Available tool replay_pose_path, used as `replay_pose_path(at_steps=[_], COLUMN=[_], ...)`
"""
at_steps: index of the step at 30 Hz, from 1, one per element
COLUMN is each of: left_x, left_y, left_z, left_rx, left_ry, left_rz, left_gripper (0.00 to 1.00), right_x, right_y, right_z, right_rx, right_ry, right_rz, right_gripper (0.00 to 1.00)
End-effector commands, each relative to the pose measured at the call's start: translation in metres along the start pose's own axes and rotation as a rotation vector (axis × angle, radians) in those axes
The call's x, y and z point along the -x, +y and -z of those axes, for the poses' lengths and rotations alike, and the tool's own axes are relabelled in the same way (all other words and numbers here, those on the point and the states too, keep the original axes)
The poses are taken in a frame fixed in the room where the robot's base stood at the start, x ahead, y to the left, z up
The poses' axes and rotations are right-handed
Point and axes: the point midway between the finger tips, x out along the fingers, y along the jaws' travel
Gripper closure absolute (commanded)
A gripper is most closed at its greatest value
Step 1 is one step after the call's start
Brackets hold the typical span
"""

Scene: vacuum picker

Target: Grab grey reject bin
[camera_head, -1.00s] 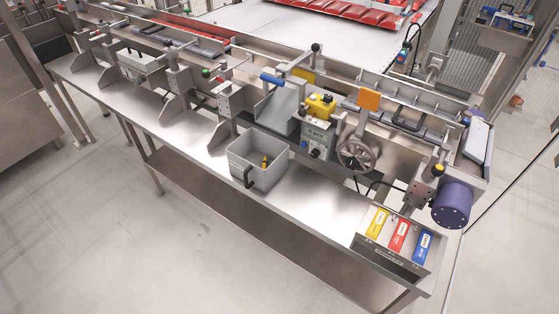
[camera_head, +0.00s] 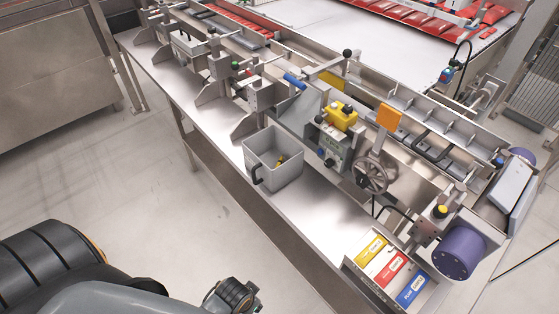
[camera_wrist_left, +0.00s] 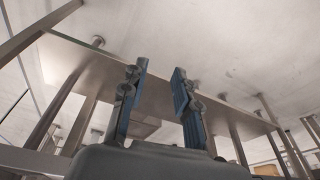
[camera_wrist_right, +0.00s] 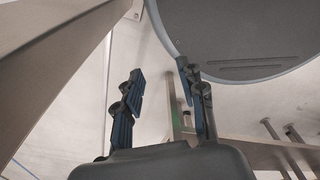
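The grey reject bin (camera_head: 285,169) is an open-topped box with a black handle (camera_head: 257,176) on its near side. It stands upright on the steel bench near the front edge, with a small yellow and dark item inside. My left arm shows at the lower left of the head view, well short of the bin. My left gripper (camera_wrist_left: 158,88) is open and empty in the left wrist view, with the steel table frame beyond it. My right gripper (camera_wrist_right: 163,90) is open and empty in the right wrist view. The bin shows in neither wrist view.
The steel bench (camera_head: 325,212) carries brackets to the left of the bin. A control box with a yellow top (camera_head: 340,117) and a handwheel (camera_head: 371,173) stand to its right. A tray of yellow, red and blue tags (camera_head: 390,270) sits at the right end. The floor in front is clear.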

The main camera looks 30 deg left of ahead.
Motion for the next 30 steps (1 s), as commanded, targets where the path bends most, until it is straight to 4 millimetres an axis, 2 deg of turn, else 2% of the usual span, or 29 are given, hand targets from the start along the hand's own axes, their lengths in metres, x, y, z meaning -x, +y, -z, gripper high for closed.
replay_pose_path(at_steps=[1,3,11,15,19,23,26,30], left_x=[0.019,0.039,0.104,0.136,0.144,0.143,0.14,0.136], left_y=[-0.002,-0.004,-0.016,-0.033,-0.051,-0.067,-0.08,-0.097], left_z=[0.011,0.023,0.056,0.08,0.099,0.119,0.137,0.172], left_rx=[-0.004,-0.013,-0.082,-0.19,-0.318,-0.455,-0.576,-0.785], left_ry=[0.012,0.019,0.038,0.028,-0.012,-0.069,-0.128,-0.245], left_rz=[0.004,0.011,0.064,0.148,0.24,0.329,0.401,0.51], left_gripper=[0.7,0.7,0.7,0.7,0.7,0.7,0.7,0.7], right_x=[0.002,0.003,0.007,0.009,0.01,0.011,0.011,0.011], right_y=[0.003,0.006,0.007,0.007,0.004,0.0,-0.003,-0.003], right_z=[0.0,0.0,0.001,0.002,0.003,0.004,0.004,0.005], right_rx=[-0.001,-0.002,-0.003,-0.004,-0.004,-0.006,-0.006,-0.005], right_ry=[0.0,-0.001,0.0,0.001,0.002,0.004,0.005,0.005], right_rz=[-0.004,-0.007,-0.009,-0.008,-0.005,0.0,0.003,0.004], right_gripper=[0.6,0.6,0.6,0.6,0.6,0.6,0.6,0.6])
